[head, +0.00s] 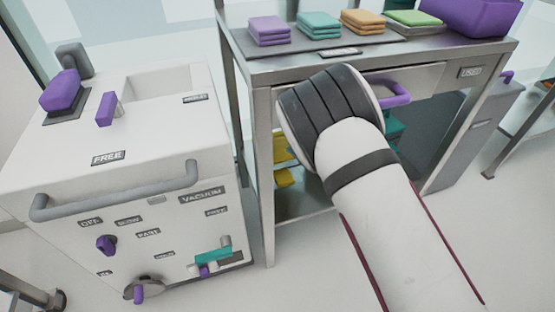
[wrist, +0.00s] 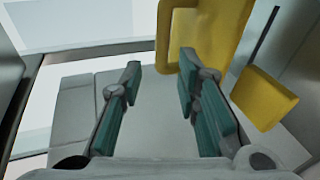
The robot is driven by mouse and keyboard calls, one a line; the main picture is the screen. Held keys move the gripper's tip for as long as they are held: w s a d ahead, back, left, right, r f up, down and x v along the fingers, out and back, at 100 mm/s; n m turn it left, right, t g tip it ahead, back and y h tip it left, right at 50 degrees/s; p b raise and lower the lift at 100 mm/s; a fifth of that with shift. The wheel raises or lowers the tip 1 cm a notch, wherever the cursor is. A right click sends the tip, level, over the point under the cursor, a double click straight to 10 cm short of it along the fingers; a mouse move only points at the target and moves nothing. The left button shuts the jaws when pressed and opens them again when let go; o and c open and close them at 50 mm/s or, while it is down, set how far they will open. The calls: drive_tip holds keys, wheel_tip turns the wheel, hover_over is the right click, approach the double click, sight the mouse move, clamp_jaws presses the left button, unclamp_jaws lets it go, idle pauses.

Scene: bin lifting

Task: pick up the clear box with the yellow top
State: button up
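In the wrist view my gripper (wrist: 160,70) is open, with its two teal-padded fingers apart and nothing between them. A large yellow piece (wrist: 222,38) with a handle-like opening is just beyond the fingertips, at the upper right. A second yellow piece (wrist: 263,97) is right of the right finger. I cannot make out clear box walls under either piece. In the head view, yellow pieces (head: 283,178) show under the steel table, left of my arm. My gripper is hidden there behind my own arm.
The steel table (head: 345,62) carries folded cloths and a purple bin (head: 470,14). Its legs and drawer front, with a purple handle (head: 392,95), are close to my arm. Teal items (head: 394,128) show beneath. A white machine (head: 125,160) stands left. Floor is clear in front.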

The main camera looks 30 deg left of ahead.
sight(278, 135)
drive_tip(key=b+x, duration=0.1)
drive_tip(key=x, duration=0.5)
drive_tip(key=shift+w+a+f+b, duration=0.1)
drive_tip(key=shift+b, duration=0.3)
drive_tip(key=b+x, duration=0.1)
drive_tip(key=x, duration=0.1)
drive_tip(key=b+x, duration=0.1)
drive_tip(key=x, duration=0.1)
drive_tip(key=shift+a+f, duration=0.15)
drive_tip(key=shift+f, duration=0.15)
drive_tip(key=shift+w+a+b, duration=0.1)
drive_tip(key=shift+a+b, duration=0.3)
clamp_jaws()
